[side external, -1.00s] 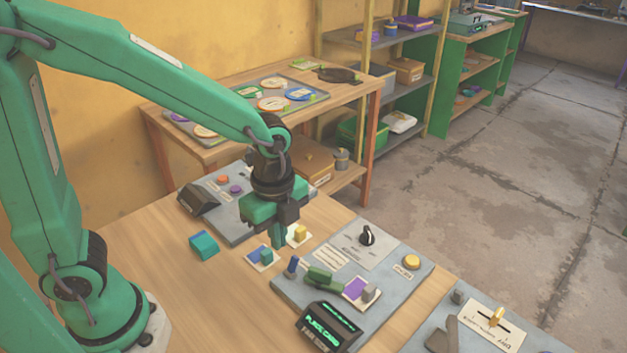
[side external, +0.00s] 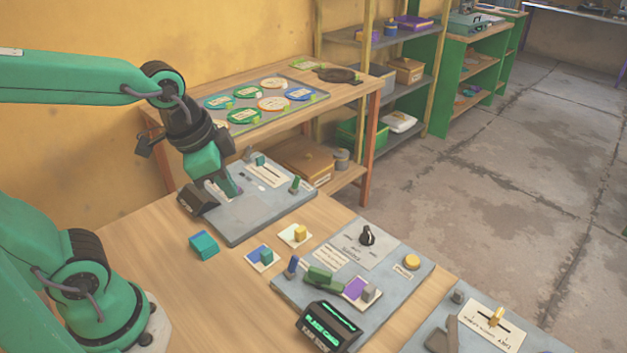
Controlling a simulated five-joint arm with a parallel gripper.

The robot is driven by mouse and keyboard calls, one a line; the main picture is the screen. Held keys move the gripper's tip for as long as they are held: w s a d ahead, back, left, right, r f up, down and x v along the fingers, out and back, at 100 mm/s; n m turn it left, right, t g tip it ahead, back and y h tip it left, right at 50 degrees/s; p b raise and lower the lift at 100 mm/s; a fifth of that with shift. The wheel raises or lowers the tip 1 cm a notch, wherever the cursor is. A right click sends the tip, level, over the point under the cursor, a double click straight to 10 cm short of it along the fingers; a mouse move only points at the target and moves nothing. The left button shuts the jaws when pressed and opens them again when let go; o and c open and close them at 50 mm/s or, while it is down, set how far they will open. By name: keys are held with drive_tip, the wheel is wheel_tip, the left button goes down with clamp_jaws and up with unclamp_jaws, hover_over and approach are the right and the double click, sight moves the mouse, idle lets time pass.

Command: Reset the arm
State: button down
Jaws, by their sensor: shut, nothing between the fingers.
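My gripper (side external: 232,191) is shut and empty. It hangs tilted over the left part of the rear grey panel (side external: 245,226), and I cannot tell whether its tips touch the panel. Part of that panel is hidden behind it. My arm reaches in from the left, with the forearm nearly level. A black wedge-shaped box (side external: 197,200) is at the panel's left edge, close beside my gripper.
A teal block (side external: 204,246) lies on the wooden table (side external: 190,290). Two small cards with blocks (side external: 265,256) (side external: 300,232) lie between the panels. The front grey panel (side external: 385,291) has a black knob (side external: 367,236), a yellow button (side external: 412,262) and a lit display (side external: 329,326).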

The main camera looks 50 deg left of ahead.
drive_tip(key=s+a+r+n, duration=0.1)
drive_tip(key=n, duration=0.1)
drive_tip(key=s+a+n+t, duration=0.1)
drive_tip(key=n, duration=0.1)
drive_tip(key=s+r+n, duration=0.1)
drive_tip(key=shift+s+a+r+n+t, duration=0.1)
drive_tip(key=shift+a+r+n+t, duration=0.2)
drive_tip(key=shift+a+n+t, duration=0.1)
